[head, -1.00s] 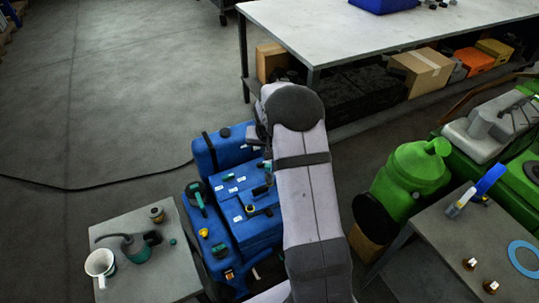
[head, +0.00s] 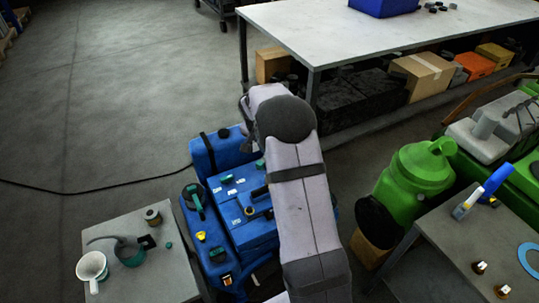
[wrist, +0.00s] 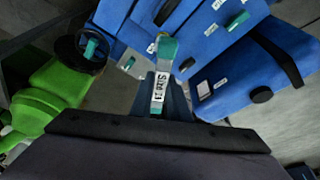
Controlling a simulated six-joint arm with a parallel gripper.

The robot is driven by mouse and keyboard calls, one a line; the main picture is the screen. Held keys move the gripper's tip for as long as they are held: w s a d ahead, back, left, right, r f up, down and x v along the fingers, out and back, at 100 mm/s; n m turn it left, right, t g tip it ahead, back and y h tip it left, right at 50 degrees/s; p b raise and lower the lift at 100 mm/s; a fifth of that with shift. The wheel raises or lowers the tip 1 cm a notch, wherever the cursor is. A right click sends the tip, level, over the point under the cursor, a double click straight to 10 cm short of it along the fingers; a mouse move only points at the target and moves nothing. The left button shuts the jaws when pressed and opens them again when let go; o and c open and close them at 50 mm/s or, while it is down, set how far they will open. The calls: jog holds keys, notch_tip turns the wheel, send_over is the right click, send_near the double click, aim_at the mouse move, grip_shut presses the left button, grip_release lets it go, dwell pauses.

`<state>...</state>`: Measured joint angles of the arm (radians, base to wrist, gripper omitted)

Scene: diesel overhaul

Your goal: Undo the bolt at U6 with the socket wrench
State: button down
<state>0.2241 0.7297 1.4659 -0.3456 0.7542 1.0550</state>
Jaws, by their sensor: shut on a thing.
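My gripper (wrist: 170,108) shows in the wrist view, closed around a tool with a white label reading "SIZE" and an unclear number. This looks like the socket wrench (wrist: 159,92); its teal end (wrist: 167,47) points away from me, towards the blue engine (wrist: 205,42). In the head view my arm hides the gripper and wrench. The blue engine (head: 222,192) carries several small white labels, too small to read, so I cannot tell which spot is U6 or see its bolt for certain. I cannot see the wrench touching any bolt.
A green jug (head: 425,165) and another grey table (head: 440,235) stand at the right. A long workbench (head: 400,38) is behind.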

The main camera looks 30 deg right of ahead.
dwell(0.3)
jog(key=shift+f+b, duration=0.65)
jog(key=shift+f, duration=0.1)
jog(key=shift+r, duration=0.1)
